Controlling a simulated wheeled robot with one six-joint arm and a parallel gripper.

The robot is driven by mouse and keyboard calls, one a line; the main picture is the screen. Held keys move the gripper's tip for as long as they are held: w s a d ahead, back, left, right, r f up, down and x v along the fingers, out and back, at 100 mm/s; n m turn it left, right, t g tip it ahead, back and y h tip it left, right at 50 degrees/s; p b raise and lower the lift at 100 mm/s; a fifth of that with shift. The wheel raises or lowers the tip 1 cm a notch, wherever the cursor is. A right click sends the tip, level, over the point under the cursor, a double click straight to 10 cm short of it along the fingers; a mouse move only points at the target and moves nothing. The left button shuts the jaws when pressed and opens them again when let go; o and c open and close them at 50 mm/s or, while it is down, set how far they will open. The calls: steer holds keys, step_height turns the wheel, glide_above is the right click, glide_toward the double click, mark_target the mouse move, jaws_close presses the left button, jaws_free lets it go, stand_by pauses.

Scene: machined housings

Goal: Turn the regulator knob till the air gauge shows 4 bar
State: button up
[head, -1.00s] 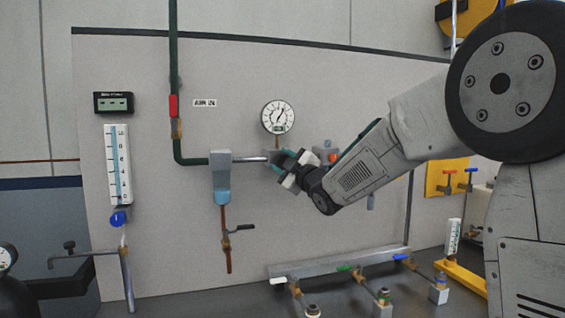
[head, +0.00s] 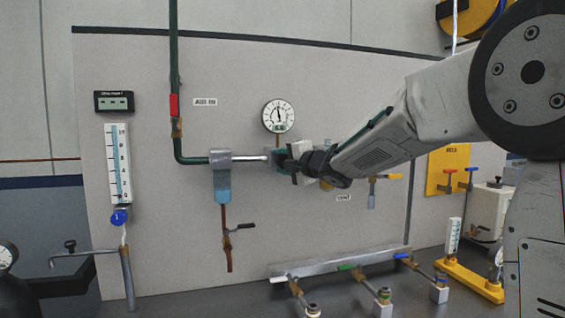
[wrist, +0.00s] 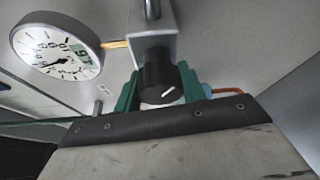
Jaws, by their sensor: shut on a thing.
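The round white air gauge (head: 279,116) is on the panel above the regulator. Its needle points nearly straight up, slightly left, in the head view. The gauge (wrist: 57,46) is seen tilted in the wrist view, with a small green digital window whose figures I cannot read surely. The black regulator knob (wrist: 160,83) with a white mark sits under the grey regulator body (wrist: 152,48). My gripper (wrist: 160,90) has its green fingers on both sides of the knob, shut on it. In the head view my gripper (head: 284,160) hides the knob.
A silver pipe and filter with a blue bowl (head: 222,185) are just left of my gripper. A manifold with coloured levers (head: 345,265) lies below on the bench.

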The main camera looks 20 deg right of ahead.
steer(key=shift+n, duration=0.5)
steer(key=shift+f, duration=0.1)
steer(key=o, duration=1)
steer(key=shift+c, duration=0.2)
steer(key=v, duration=0.7)
steer(key=shift+s+d+r, duration=0.15)
steer(key=shift+s+r, duration=0.05)
steer(key=shift+s, duration=0.15)
